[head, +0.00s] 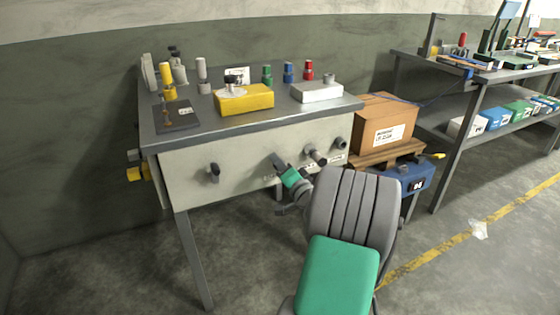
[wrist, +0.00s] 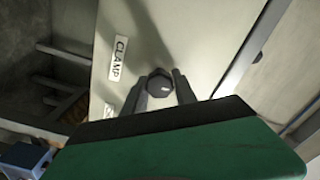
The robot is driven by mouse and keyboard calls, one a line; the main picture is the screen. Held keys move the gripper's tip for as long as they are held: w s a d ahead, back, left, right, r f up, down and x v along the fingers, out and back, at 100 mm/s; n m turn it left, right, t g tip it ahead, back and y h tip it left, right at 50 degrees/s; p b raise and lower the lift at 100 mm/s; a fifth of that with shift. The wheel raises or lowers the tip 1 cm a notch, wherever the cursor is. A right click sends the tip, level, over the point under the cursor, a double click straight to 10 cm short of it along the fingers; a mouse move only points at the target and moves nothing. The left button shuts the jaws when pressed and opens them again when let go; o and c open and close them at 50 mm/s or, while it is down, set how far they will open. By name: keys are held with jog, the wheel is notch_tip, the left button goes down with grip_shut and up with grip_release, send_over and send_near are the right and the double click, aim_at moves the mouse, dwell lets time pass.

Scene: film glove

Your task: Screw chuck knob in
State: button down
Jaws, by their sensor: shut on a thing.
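My gripper (wrist: 160,92) is shut on a dark round knob (wrist: 158,84) with a small white mark, one finger on each side of it. In the wrist view the knob is against the pale front panel (wrist: 170,35). A label reading CLAMP (wrist: 118,58) is beside it, and a second label (wrist: 109,110) is mostly hidden. I see no label naming the chuck. In the head view my gripper (head: 278,160) is at the middle of the bench's front panel, and the held knob cannot be made out there. How deep the knob sits is unclear.
Other knobs on the panel are a dark one (head: 214,172) at left, a grey one (head: 316,157) close right of my gripper, and another (head: 341,143) at far right.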

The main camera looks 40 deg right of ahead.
jog(key=shift+m, duration=0.6)
jog(key=shift+p, duration=0.3)
jog(key=c, duration=1)
grip_release()
jog(key=shift+s, duration=0.1)
jog(key=v, duration=0.7)
jog(key=shift+s+a, duration=0.2)
jog(key=shift+s, duration=0.15)
